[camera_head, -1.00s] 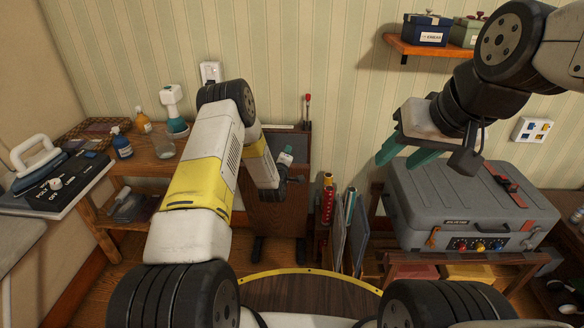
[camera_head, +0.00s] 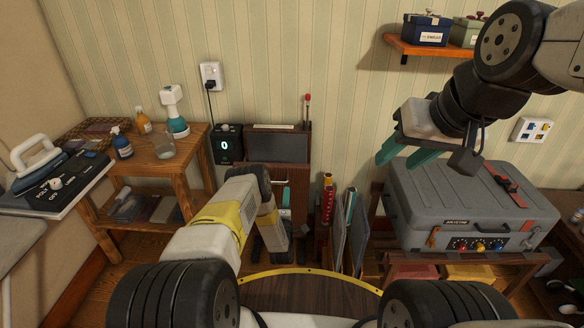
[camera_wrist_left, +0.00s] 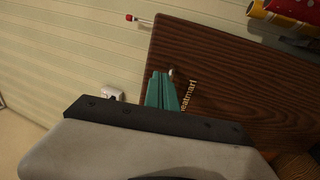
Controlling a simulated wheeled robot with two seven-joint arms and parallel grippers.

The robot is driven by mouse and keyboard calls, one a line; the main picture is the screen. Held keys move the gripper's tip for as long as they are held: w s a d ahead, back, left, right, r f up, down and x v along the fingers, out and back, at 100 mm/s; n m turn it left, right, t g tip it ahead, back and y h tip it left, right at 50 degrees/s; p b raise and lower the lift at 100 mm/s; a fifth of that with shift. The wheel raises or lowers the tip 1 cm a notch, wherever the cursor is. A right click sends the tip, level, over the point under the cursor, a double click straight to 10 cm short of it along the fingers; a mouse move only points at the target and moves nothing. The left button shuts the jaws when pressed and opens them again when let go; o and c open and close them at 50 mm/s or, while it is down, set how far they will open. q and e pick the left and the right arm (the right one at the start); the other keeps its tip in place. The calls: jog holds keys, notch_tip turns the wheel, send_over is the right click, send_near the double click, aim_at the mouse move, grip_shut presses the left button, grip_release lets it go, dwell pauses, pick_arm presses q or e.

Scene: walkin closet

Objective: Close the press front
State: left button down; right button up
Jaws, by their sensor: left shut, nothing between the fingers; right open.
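The press stands against the striped wall, with a dark grey back panel (camera_head: 278,149) and a reddish-brown wooden front (camera_head: 299,188) below it. My left forearm hides much of the front in the head view. In the left wrist view the front (camera_wrist_left: 225,65) is a dark wood board with light lettering and a small pale knob by my fingertips. My left gripper (camera_head: 286,212) is shut and empty at the front; it also shows in the wrist view (camera_wrist_left: 165,80). I cannot tell whether it touches. My right gripper (camera_head: 405,158) is open and empty, above the grey case.
A black box with a lit "0" (camera_head: 227,145) is left of the press. A wooden shelf unit (camera_head: 190,150) with bottles stands further left. Rolls (camera_head: 327,200) and boards (camera_head: 352,230) stand close right of the press. A grey case (camera_head: 470,205) sits at right.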

aim_at(288, 173)
pick_arm(q)
jog(key=x, duration=0.8)
